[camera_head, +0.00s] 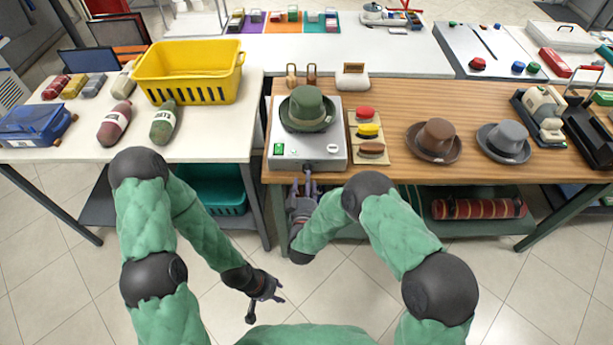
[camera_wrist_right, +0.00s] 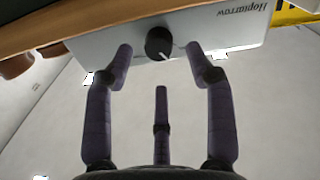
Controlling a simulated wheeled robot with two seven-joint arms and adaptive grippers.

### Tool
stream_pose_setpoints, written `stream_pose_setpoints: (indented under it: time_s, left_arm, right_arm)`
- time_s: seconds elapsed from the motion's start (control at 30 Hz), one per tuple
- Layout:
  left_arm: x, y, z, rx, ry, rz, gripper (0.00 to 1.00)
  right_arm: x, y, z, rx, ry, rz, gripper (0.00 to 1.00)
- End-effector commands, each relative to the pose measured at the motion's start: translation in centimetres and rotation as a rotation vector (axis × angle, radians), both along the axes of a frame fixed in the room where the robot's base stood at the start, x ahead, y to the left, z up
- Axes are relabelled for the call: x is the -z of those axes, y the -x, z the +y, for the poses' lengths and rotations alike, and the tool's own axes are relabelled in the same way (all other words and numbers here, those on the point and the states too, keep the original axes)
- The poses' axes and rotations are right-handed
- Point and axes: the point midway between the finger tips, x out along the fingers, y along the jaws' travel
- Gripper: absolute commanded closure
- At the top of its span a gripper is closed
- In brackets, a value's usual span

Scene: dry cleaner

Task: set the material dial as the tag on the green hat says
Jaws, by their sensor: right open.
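The green hat (camera_head: 307,107) sits on top of a grey-white machine (camera_head: 338,130). I can make out no readable tag on it. In the right wrist view a round black dial (camera_wrist_right: 159,43) with a white pointer line is on the machine's front face (camera_wrist_right: 100,45), which shows upside-down lettering. My right gripper (camera_head: 307,178) is at the machine's front. In the wrist view its open fingers (camera_wrist_right: 159,51) are either side of the dial, with visible gaps; contact is not seen. My left gripper (camera_head: 272,290) is low over the floor, open and empty.
A brown hat (camera_head: 434,140) and a grey hat (camera_head: 504,142) stand right of the machine on the wooden table (camera_head: 390,95). A strip with red, yellow and brown pieces (camera_head: 369,130) lies beside it. A yellow basket (camera_head: 188,72) is on the left table. Floor around my left gripper is clear.

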Motion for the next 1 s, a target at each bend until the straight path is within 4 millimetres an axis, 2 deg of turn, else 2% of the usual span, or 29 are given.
stream_pose_setpoints:
  time_s: [0.1,0.23,0.63,0.67,0.83,1.0]
  left_arm:
    - [0.5,0.0,0.0,0.0,0.0,0.0,0.6]
    - [0.7,0.0,0.0,0.0,0.0,0.0,0.6]
    - [0.7,0.0,0.0,0.0,0.0,0.0,0.6]
    - [0.7,0.0,0.0,0.0,0.0,0.0,0.6]
    - [0.7,0.0,0.0,0.0,0.0,0.0,0.6]
    - [0.7,0.0,0.0,0.0,0.0,0.0,0.6]
  right_arm:
    - [0.1,-1.7,-0.2,0.003,-0.001,-0.001,0.45]
    - [0.1,-3.0,-0.2,0.001,-0.001,0.0,0.45]
    - [0.0,-3.6,-0.2,0.0,0.0,0.002,0.45]
    - [0.0,-3.6,-0.2,0.0,0.0,0.002,0.5]
    - [0.0,-3.6,-0.2,-0.001,0.0,0.001,0.98]
    - [0.0,-3.6,-0.2,-0.001,0.001,0.0,1.0]
